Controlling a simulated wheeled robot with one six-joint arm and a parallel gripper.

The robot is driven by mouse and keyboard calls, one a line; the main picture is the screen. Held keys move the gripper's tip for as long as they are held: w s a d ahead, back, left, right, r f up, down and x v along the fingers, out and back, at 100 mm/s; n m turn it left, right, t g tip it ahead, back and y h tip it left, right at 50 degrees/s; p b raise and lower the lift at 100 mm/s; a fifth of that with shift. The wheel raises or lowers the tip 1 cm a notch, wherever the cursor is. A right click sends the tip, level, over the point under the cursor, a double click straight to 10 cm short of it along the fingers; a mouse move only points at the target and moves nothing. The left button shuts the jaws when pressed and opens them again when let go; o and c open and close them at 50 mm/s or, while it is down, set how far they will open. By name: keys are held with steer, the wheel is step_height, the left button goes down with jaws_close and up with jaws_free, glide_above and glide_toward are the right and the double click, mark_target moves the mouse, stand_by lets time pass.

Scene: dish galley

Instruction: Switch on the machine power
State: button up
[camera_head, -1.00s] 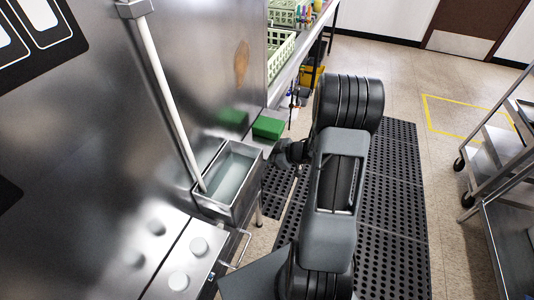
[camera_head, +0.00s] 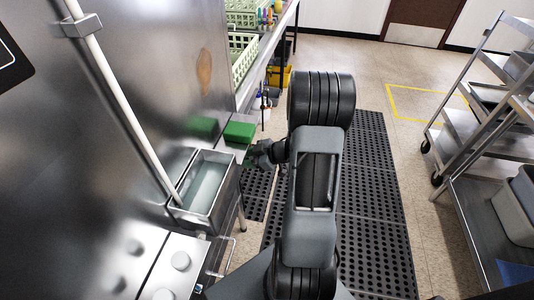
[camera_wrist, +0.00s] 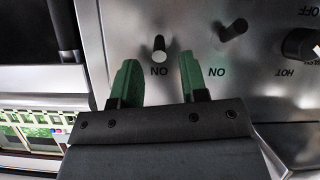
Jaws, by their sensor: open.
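In the wrist view my gripper (camera_wrist: 158,78) has two green fingers, apart and empty, in front of a metal control panel (camera_wrist: 135,12). A toggle switch with a pale tip (camera_wrist: 159,48) shows between and just beyond the fingertips. A second, dark toggle (camera_wrist: 234,30) is to the right of the right finger. An upside-down "ON" is printed near each toggle. I cannot tell which one is the machine power. I see no clear contact with either. In the head view my gripper (camera_head: 258,155) is small and partly hidden, and the panel cannot be made out.
A black knob (camera_wrist: 300,45) marked HOT and OFF is at the wrist view's right. A shelved cart (camera_head: 480,140) stands right. The black floor mat (camera_head: 375,215) is clear.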

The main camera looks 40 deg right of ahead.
steer(key=p+v, duration=0.1)
steer(key=v, duration=0.9)
steer(key=shift+s+d+r, duration=0.2)
steer(key=shift+s+d, duration=0.05)
steer(key=shift+s, duration=0.05)
steer(key=shift+s+a, duration=0.1)
